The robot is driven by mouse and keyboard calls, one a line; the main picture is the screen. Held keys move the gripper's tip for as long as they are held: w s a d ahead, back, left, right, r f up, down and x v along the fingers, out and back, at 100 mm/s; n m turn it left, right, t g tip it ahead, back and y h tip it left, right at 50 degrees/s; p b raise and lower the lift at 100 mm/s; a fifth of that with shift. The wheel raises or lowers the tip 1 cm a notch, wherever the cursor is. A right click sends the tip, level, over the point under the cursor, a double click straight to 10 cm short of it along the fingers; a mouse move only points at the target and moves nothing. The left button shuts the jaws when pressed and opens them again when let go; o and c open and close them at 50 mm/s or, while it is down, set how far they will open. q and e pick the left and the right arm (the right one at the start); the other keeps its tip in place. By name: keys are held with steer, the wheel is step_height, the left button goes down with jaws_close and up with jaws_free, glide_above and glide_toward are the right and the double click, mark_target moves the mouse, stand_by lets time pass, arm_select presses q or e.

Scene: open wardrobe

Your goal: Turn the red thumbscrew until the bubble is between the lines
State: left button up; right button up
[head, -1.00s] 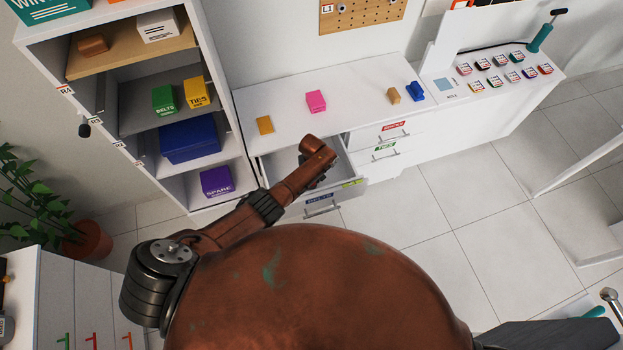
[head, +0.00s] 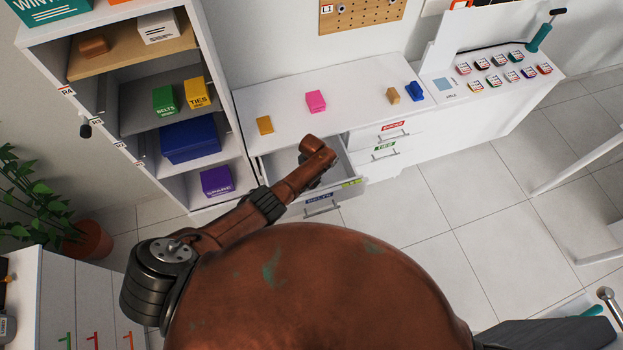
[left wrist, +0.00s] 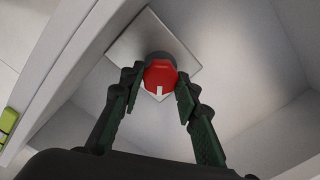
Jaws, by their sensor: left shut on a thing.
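The red thumbscrew (left wrist: 160,75) shows in the left wrist view, with a white mark on its front and a dark collar behind it. It sits on a pale square plate (left wrist: 127,47) inside the open drawer. My left gripper (left wrist: 158,74) is shut on the thumbscrew, one dark green finger on each side. In the head view my left arm reaches over the open drawer (head: 357,170), and its wrist hides the thumbscrew and most of the gripper. My right gripper is not in view.
A yellow-green piece (head: 352,183) is on the drawer's front edge. A shelf unit (head: 215,105) stands close on the left.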

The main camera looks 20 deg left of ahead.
arm_select(q)
steer(key=m, duration=0.4)
steer(key=shift+m, duration=2.3)
steer(key=shift+d, duration=0.1)
steer(key=o, duration=1.2)
steer(key=shift+c, duration=0.2)
steer(key=shift+r, duration=0.1)
step_height(320, 180, up, 12)
